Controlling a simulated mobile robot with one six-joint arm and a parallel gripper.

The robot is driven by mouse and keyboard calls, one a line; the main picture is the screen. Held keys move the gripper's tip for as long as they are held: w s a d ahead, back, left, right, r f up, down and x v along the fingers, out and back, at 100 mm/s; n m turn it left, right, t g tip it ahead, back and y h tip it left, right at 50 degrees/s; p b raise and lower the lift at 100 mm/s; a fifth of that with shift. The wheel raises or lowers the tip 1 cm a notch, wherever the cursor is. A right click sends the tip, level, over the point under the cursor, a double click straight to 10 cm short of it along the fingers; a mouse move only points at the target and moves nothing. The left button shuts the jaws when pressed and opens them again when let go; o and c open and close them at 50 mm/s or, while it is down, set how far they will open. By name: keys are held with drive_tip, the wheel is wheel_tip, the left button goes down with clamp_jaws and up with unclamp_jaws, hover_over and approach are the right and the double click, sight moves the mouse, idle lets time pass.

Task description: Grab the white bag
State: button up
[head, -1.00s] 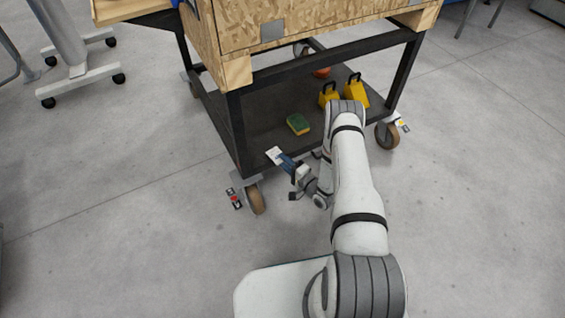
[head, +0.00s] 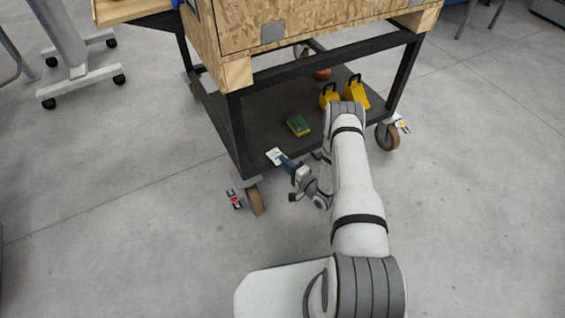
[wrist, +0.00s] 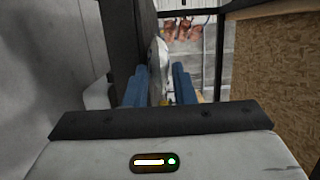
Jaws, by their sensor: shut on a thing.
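The white bag (head: 274,156) shows as a small pale piece at the fingertips, over the near left edge of the cart's lower shelf. My gripper (head: 284,163) reaches in from the right with its blue fingers closed on the bag. In the wrist view, the bag (wrist: 160,65) stands as a thin, pale, upright shape between the two blue fingers of my gripper (wrist: 162,88). Most of the bag is hidden by the fingers, and I cannot tell whether it touches the shelf.
The cart's black lower shelf (head: 262,128) holds a green-and-yellow sponge (head: 298,125), two yellow objects with black handles (head: 329,95) and an orange-red item (head: 322,73). A black cart post (head: 237,130) stands close left of the gripper. A wooden box (head: 310,35) sits above. Near floor is open.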

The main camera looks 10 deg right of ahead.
drive_tip(key=shift+c, duration=0.7)
drive_tip(key=s+d+r+p, duration=0.7)
drive_tip(key=s, duration=0.4)
drive_tip(key=shift+s+r, duration=0.2)
drive_tip(key=shift+r, duration=0.05)
drive_tip(key=shift+s+d, duration=0.2)
drive_tip(key=shift+s, duration=0.05)
clamp_jaws()
